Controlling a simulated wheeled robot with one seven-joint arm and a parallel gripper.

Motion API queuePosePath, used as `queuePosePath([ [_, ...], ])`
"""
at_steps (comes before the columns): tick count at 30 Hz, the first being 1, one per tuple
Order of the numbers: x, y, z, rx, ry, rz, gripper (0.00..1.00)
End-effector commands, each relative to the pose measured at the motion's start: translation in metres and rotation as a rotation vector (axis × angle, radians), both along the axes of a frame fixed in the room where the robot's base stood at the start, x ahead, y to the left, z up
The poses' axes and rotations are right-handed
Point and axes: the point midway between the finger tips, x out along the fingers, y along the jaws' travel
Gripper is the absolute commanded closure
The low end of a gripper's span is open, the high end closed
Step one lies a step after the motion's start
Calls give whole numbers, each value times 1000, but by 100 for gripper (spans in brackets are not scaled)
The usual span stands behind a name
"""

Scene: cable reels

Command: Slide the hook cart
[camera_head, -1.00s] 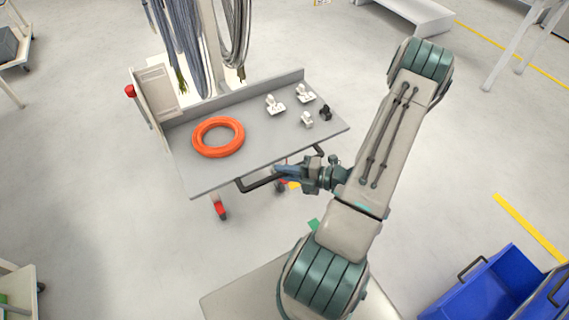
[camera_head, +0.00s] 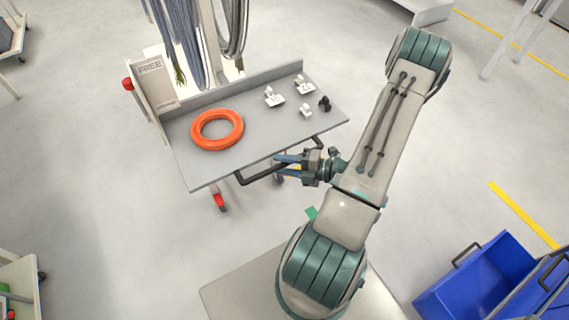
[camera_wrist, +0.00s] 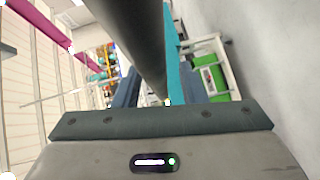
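The hook cart has a grey deck (camera_head: 225,165), a raised back rail and a black bar handle (camera_head: 258,179) along its near edge. Grey cables (camera_head: 185,45) hang from its upright post. My gripper (camera_head: 284,166) is at the handle, with its two fingers apart and reaching over the bar near the middle of its length. In the wrist view, a thick dark bar (camera_wrist: 137,35) runs down between the fingers (camera_wrist: 160,92). It lies close to the right finger, with a gap on the left. Contact cannot be told.
An orange ring (camera_head: 217,129) and several small white and black fittings (camera_head: 305,111) lie on the deck. A panel marked FREE (camera_head: 154,82) stands at its left end. Blue bins (camera_head: 475,285) are at lower right. A white rack (camera_head: 22,280) is at lower left. Open floor surrounds the cart.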

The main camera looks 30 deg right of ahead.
Motion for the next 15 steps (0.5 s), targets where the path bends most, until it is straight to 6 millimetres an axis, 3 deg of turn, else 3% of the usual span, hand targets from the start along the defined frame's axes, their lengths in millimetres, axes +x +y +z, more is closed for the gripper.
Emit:
queuePosePath([
  [8, -11, -13, 2, -1, -1, -4, 62],
  [15, -48, -51, 9, -4, -1, -4, 62],
])
